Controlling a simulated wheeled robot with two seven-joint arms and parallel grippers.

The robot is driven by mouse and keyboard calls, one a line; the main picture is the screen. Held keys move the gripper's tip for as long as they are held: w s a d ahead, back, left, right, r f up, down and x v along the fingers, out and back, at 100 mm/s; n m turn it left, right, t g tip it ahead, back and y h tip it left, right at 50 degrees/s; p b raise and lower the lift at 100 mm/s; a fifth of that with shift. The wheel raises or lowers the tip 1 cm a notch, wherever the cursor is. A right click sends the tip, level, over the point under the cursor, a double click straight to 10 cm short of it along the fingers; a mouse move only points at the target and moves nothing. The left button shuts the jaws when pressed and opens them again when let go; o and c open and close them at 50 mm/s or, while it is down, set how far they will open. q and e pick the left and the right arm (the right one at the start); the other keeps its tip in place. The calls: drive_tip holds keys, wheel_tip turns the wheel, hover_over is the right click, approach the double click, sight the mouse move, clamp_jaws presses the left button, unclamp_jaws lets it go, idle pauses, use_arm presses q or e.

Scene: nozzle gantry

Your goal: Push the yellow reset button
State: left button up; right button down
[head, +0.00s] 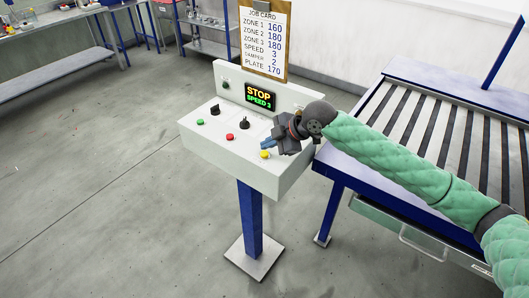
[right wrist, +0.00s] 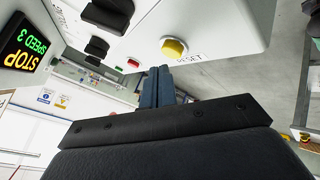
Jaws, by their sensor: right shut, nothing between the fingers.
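The yellow reset button (head: 265,155) sits at the front right of the white control panel (head: 213,136). My right gripper (head: 266,145) is shut and empty, its blue fingertips just above and behind the button in the head view. In the right wrist view the yellow button (right wrist: 174,48) shows beside the word RESET, a little beyond the tips of the shut fingers (right wrist: 157,72). A gap seems to show between fingertips and button, but contact cannot be ruled out. My left gripper is not in view.
The panel carries a red button (head: 230,137), a green button (head: 200,122), black knobs (head: 215,110) and a display (head: 260,97) reading STOP, SPEED 3. A job card (head: 263,40) stands behind it. A slatted conveyor (head: 440,120) lies to the right. The floor at left is clear.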

sight(260, 161)
drive_tip(key=shift+r+p, duration=1.75)
drive_tip(key=shift+r, duration=0.8)
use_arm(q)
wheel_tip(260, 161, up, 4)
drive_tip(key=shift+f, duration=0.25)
